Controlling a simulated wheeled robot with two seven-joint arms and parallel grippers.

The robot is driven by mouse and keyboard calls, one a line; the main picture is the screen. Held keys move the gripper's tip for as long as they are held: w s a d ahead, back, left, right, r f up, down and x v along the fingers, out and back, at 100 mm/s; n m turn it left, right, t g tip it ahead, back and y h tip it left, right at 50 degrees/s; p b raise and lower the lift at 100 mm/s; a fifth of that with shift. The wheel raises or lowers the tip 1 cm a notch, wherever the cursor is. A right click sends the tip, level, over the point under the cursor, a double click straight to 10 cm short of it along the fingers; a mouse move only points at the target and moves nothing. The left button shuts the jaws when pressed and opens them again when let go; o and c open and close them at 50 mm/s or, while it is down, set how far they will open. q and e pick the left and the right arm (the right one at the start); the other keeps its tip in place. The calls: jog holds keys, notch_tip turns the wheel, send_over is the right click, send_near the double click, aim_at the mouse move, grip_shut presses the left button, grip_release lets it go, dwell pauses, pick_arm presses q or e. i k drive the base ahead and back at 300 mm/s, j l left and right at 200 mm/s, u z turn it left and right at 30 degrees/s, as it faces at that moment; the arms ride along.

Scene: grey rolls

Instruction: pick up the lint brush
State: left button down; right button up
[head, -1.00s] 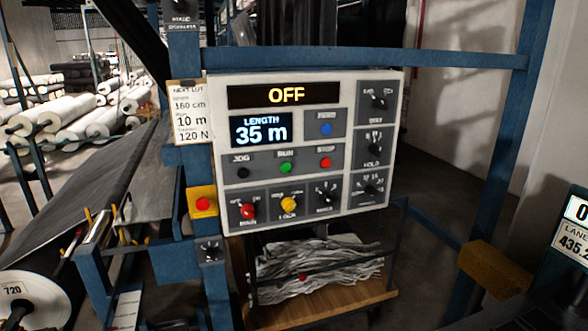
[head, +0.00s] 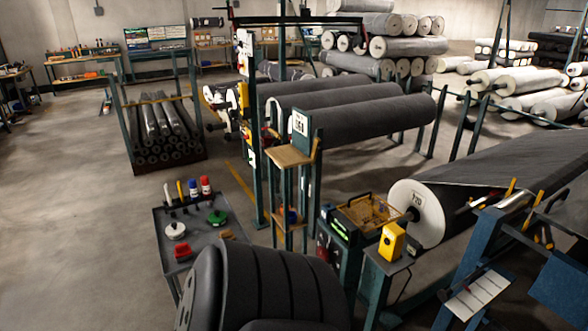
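I cannot single out the lint brush for sure. A dark grey tool cart (head: 160,228) at the lower left holds several small items. Any of these is too small to identify. Neither of my grippers shows in the head view.
The cart also holds a white round item (head: 175,231), a green one (head: 217,217) and a red block (head: 183,252). A large dark rounded form hides its near right side. A yellow box (head: 391,242) stands right of it. Open floor (head: 70,220) lies left.

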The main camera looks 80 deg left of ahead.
aim_at(228, 233)
jog(key=u, duration=3.05)
jog(key=z, duration=1.95)
jog(key=u, duration=1.95)
jog(key=i+j, duration=0.1)
jog(key=j+u, duration=0.05)
jog(key=j, duration=0.05)
